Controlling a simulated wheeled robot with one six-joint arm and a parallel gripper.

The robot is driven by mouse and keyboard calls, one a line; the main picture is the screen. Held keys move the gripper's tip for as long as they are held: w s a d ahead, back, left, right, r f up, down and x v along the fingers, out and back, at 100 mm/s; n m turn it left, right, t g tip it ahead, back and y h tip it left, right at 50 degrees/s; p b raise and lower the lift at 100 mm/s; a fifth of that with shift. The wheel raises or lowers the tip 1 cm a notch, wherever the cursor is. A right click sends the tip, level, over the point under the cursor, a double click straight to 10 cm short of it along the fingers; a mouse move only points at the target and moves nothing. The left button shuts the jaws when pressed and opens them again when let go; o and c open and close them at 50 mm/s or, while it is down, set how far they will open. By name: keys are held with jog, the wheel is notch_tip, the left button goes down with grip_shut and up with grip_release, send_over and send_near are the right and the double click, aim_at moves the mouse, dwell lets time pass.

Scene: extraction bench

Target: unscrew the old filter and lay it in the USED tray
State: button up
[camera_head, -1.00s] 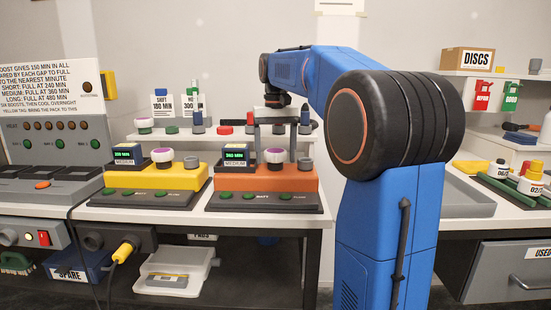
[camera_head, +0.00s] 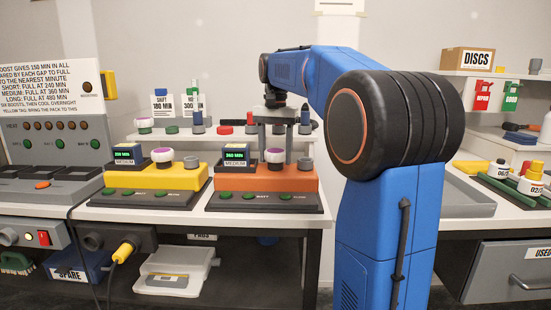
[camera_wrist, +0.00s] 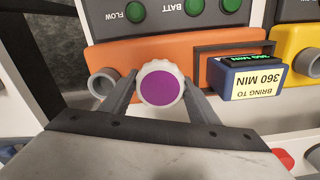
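The filter (camera_head: 275,156) is a white ribbed knob with a purple top, upright on the orange unit (camera_head: 240,181). In the wrist view the filter (camera_wrist: 160,88) sits between the two fingers of my gripper (camera_wrist: 161,84). The fingers lie close against its opposite sides and appear shut on it. In the head view my gripper (camera_head: 275,143) points down over the filter from behind. A label reading USED (camera_head: 540,252) is on a grey drawer front at the lower right. It is partly cut off, and the inside is hidden.
A yellow unit (camera_head: 178,179) with a similar purple-topped knob stands to the left. A blue display box (camera_head: 237,155) and a grey tube end (camera_head: 306,164) flank the filter. A grey tray (camera_head: 468,207) on the right bench looks empty. A shelf with several small items is behind.

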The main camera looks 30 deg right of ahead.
jog(key=n, duration=2)
jog(key=shift+r+n, duration=0.1)
jog(key=shift+n, duration=0.3)
jog(key=o, duration=0.8)
jog(key=shift+n, duration=0.4)
jog(key=shift+c, duration=0.2)
jog(key=o, duration=0.4)
jog(key=shift+o, duration=0.2)
